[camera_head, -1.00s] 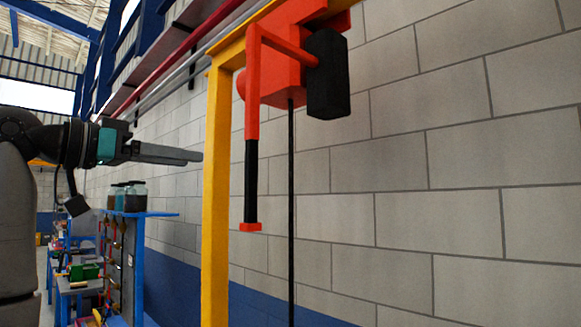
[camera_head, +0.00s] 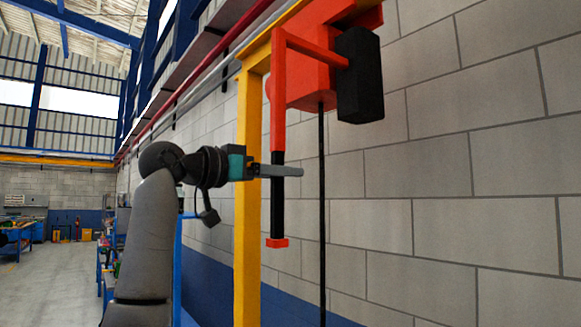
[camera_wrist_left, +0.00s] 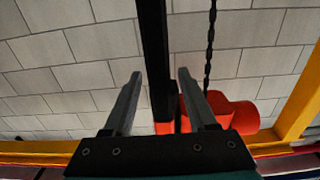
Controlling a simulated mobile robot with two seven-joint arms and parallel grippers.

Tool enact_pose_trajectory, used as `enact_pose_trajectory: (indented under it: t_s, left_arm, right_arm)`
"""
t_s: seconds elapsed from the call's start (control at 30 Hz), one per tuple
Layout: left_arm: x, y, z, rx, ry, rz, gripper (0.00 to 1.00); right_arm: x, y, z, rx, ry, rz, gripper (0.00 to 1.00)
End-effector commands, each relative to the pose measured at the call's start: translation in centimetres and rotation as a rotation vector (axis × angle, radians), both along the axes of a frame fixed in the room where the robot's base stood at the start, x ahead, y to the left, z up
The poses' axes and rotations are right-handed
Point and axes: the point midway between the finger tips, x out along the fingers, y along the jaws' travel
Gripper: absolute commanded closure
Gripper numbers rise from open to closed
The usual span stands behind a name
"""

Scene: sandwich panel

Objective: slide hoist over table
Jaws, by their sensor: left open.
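The hoist (camera_head: 305,80) is a red-orange body with a black box on its right, hung on a yellow overhead beam. A red arm drops from it to a black handle (camera_head: 277,215) with a red end. My left gripper (camera_head: 295,171) crosses the upper part of this handle. In the left wrist view, the open fingers (camera_wrist_left: 160,76) have the black handle (camera_wrist_left: 154,40) between them, with gaps showing on both sides. The hoist's red body (camera_wrist_left: 233,112) shows behind the fingers, partly hidden. My right gripper is out of view.
A yellow post (camera_head: 247,220) stands just left of the handle, behind my left wrist. A dark chain (camera_head: 322,220) hangs right of the handle, and also shows in the wrist view (camera_wrist_left: 209,40). A block wall (camera_head: 450,200) is behind. Open floor (camera_head: 60,275) lies far left.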

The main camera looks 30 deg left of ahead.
Motion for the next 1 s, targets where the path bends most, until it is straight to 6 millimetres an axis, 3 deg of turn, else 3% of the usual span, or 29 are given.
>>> enact_pose_trajectory:
  t_s: [0.2, 0.53, 1.0]
  left_arm:
    - [2.0, -0.8, 0.0, 0.0, 0.002, -0.001, 0.43]
    - [2.2, -0.9, -0.1, 0.0, 0.001, 0.0, 0.44]
    - [2.2, -0.9, -0.1, 0.0, 0.001, 0.0, 0.96]
  right_arm:
    - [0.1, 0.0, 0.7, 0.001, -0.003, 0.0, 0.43]
    - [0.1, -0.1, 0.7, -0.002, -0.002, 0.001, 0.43]
    - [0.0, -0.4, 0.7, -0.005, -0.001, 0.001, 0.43]
